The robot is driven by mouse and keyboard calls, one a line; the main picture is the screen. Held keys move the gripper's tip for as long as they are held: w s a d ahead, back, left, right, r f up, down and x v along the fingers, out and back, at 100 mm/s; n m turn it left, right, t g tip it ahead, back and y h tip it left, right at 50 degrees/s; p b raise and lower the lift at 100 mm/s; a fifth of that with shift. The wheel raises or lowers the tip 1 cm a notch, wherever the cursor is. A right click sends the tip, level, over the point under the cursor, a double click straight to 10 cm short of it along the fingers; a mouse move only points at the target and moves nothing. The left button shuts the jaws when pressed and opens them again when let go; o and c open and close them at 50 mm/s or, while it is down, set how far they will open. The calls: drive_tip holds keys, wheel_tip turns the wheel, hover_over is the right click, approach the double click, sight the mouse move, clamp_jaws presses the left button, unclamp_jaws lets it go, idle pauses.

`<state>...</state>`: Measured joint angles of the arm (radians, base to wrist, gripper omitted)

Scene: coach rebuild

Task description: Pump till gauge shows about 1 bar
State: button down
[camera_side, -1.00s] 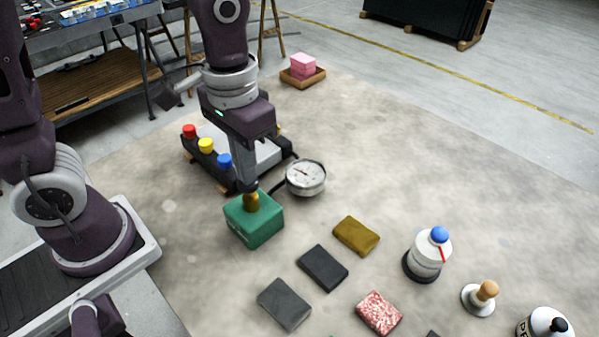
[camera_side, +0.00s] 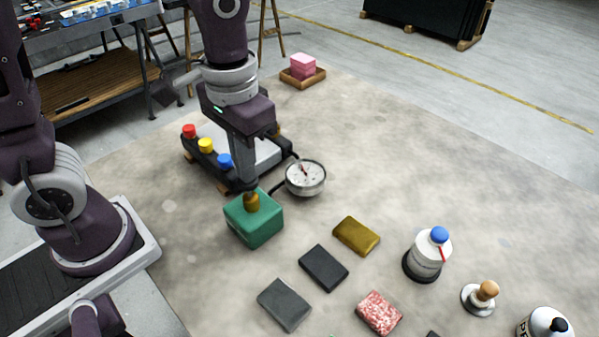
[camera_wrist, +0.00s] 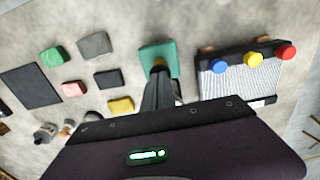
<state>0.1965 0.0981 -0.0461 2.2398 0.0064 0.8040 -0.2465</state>
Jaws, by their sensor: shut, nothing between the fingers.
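The pump is a green block (camera_side: 254,222) with a brass-coloured knob (camera_side: 251,202) on top. The round white gauge (camera_side: 305,177) stands just behind and right of it, joined by a dark hose. Its needle is dark red and points to the upper part of the dial; the numbers are too small to read. My gripper (camera_side: 249,187) is shut and empty, pointing down right over the knob, at or just above it. In the wrist view the green block (camera_wrist: 172,56) lies beyond my closed fingers (camera_wrist: 159,70), which hide part of the knob.
A dark panel (camera_side: 216,171) with red, yellow and blue knobs stands behind left of the block. The mat's far right is clear.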

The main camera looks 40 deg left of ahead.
drive_tip(key=shift+r, duration=0.15)
idle(0.3)
drive_tip(key=shift+r, duration=0.85)
drive_tip(key=shift+f, duration=2.05)
drive_tip(key=shift+r, duration=2.05)
